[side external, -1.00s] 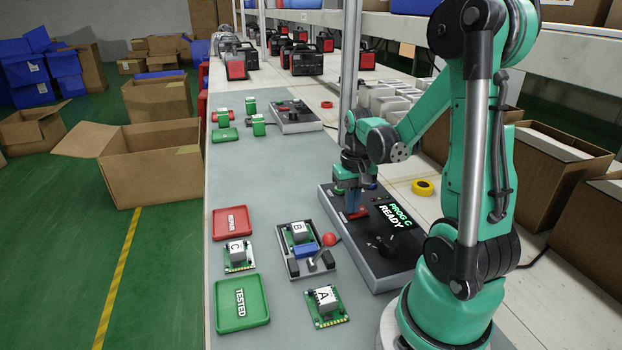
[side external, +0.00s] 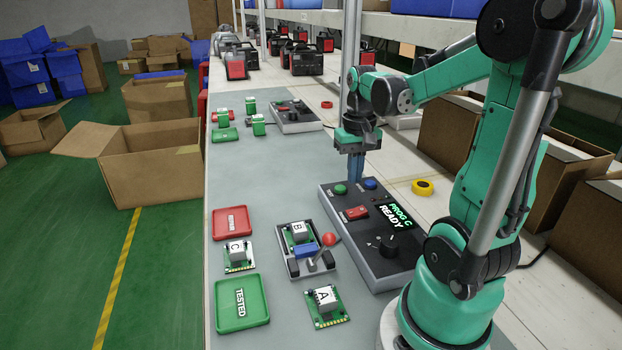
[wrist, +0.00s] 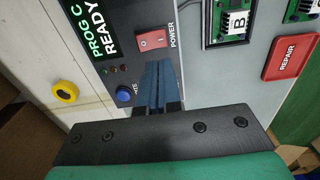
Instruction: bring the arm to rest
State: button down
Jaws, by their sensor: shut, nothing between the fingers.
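My gripper (side external: 355,172) is shut and empty. It points down just beyond the far edge of the dark control box (side external: 370,262) in the side view. In the wrist view its blue fingers (wrist: 158,72) are together, between the box's blue button (wrist: 124,93) and red power switch (wrist: 152,40). In the side view the red switch (side external: 357,212), a green button (side external: 341,189) and the blue button (side external: 370,184) are uncovered. The box display (side external: 396,215) reads "PROG C READY". The fingertips appear clear of the switch.
Board B sits in a fixture (side external: 304,250) with a red-knobbed lever. Boards C (side external: 238,256) and A (side external: 325,305) lie on the bench. A red repair tray (side external: 232,222) and green tested tray (side external: 242,304) are at left. Yellow tape (side external: 422,187) lies right of the box.

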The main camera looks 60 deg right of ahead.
jog(key=w+a+r+n+t, duration=0.1)
jog(key=w+a+n+t, duration=0.2)
jog(key=a, duration=0.6)
jog(key=w+a+r+n+t, duration=0.1)
jog(key=w+a+n+t, duration=0.2)
jog(key=a+n, duration=0.3)
jog(key=a+t, duration=0.1)
jog(key=a, duration=0.3)
jog(key=shift+a, duration=0.25)
jog(key=shift+w+r, duration=0.1)
